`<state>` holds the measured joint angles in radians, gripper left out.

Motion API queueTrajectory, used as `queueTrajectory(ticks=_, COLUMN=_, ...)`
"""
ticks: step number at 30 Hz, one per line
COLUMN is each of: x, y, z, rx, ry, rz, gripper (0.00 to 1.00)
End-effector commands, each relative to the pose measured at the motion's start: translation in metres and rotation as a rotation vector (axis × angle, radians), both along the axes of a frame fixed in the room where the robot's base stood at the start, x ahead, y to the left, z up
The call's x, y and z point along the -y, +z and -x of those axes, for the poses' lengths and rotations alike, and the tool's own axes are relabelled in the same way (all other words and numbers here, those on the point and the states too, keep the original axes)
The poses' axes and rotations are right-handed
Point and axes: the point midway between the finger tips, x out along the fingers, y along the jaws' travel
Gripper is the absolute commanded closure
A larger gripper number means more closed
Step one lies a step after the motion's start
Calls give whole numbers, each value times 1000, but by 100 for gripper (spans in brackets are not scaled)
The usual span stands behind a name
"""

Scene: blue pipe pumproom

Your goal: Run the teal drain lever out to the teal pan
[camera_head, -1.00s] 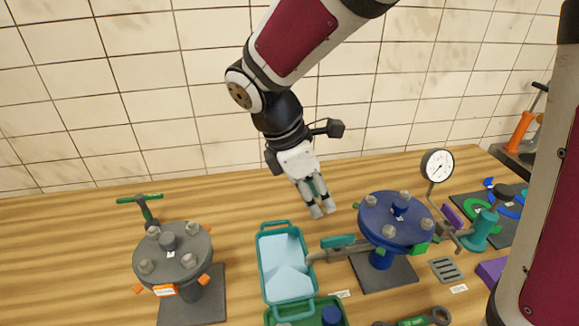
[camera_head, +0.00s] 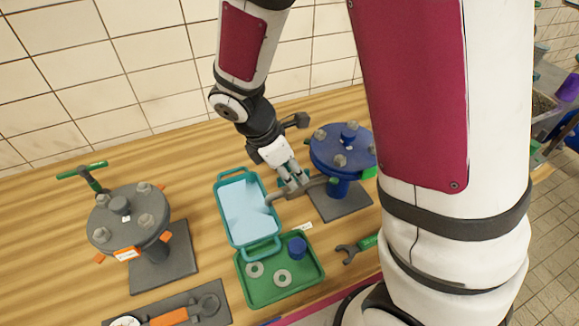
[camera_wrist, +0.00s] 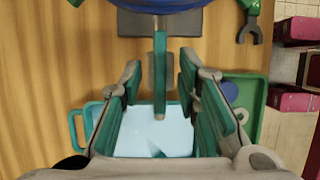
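The teal pan (camera_head: 219,207) is a rectangular tray with a pale blue inside and handles at both ends; it also shows at the bottom of the wrist view (camera_wrist: 92,104). The teal drain lever (camera_wrist: 159,60) lies along the spout in the wrist view. My gripper (camera_head: 296,187) is down at the lever in the head view, partly hiding it. In the wrist view, its teal-padded fingers (camera_wrist: 159,76) are apart on either side of the lever, with gaps.
A green tray (camera_head: 255,296) with washers and a blue cap stands in front of the pan. A grey flanged unit (camera_head: 132,215) with a green T-handle stands at left. A wrench (camera_head: 352,251) lies at front right. Bare wood separates the grey unit from the pan.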

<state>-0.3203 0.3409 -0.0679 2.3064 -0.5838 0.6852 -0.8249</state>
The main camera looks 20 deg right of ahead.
Motion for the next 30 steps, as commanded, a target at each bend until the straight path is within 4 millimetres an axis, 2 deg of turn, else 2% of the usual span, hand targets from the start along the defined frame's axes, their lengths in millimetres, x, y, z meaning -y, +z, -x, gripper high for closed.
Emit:
queueTrajectory(ticks=6, x=0, y=0, z=0, rx=0, ry=0, rz=0, gripper=70)
queueTrajectory(ticks=8, x=0, y=0, z=0, rx=0, ry=0, rz=0, gripper=81)
queueTrajectory(ticks=10, x=0, y=0, z=0, rx=0, ry=0, rz=0, gripper=97)
queueTrajectory(ticks=11, x=0, y=0, z=0, rx=0, ry=0, rz=0, gripper=100)
queueTrajectory(ticks=22, x=0, y=0, z=0, rx=1, ry=-22, rz=1, gripper=100)
queueTrajectory(ticks=30, x=1, y=1, z=-1, rx=0, ry=-156, rz=1, gripper=100)
